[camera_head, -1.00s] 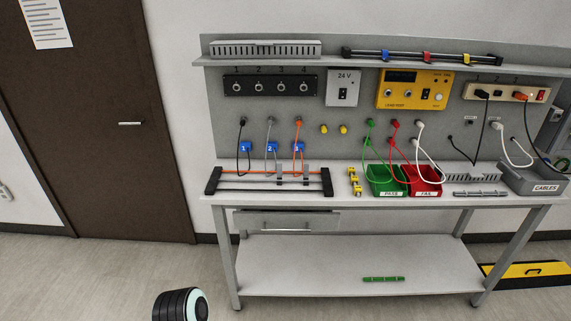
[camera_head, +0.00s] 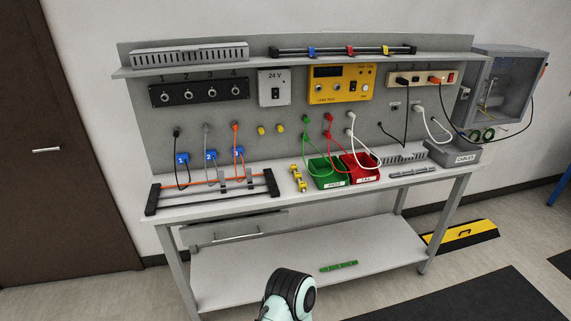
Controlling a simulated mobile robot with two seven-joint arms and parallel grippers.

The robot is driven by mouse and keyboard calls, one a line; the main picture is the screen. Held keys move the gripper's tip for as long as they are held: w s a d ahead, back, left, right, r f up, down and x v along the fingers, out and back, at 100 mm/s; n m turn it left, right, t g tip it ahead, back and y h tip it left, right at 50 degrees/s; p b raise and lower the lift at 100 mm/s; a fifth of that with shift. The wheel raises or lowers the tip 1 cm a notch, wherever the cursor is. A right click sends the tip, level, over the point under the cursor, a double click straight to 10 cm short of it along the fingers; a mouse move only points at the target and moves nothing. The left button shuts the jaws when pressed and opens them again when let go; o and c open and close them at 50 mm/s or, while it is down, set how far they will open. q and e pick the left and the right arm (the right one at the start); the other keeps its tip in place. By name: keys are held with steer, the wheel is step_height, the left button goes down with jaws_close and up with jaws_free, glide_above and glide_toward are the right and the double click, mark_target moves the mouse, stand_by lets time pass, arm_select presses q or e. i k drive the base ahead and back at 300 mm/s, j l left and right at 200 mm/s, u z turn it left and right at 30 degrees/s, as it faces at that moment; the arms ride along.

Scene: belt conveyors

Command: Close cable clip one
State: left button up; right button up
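The blue cable clip marked 1 (camera_head: 181,158) is on the grey back panel at the left of the workbench. A black cable (camera_head: 178,142) hangs from a plug above it and runs down past it; whether the clip is open or shut is too small to tell. Blue clip 2 (camera_head: 210,155) and another blue clip (camera_head: 239,152) are to its right, by a grey cable and an orange cable. Neither of my grippers is in view. Only a rounded black and pale-green part of my own arm shows at the bottom middle, well below the bench top.
The workbench top (camera_head: 225,208) carries a black-ended rack (camera_head: 150,203) in front of the clips. The green bin (camera_head: 329,182) and red bin (camera_head: 364,176) stand at the middle. A drawer (camera_head: 235,230) is under the top. An open grey cabinet (camera_head: 515,85) hangs at the right.

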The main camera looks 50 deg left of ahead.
mark_target(222, 180)
steer(key=j+z, duration=0.15)
steer(key=z, duration=0.3)
steer(key=k+j+z, duration=0.1)
steer(key=z, duration=0.35)
steer(key=j+z, duration=0.1)
steer(key=z, duration=0.3)
steer(key=k+j, duration=0.7)
steer(key=k, duration=0.15)
steer(key=k+j, duration=1.45)
steer(key=k, duration=0.2)
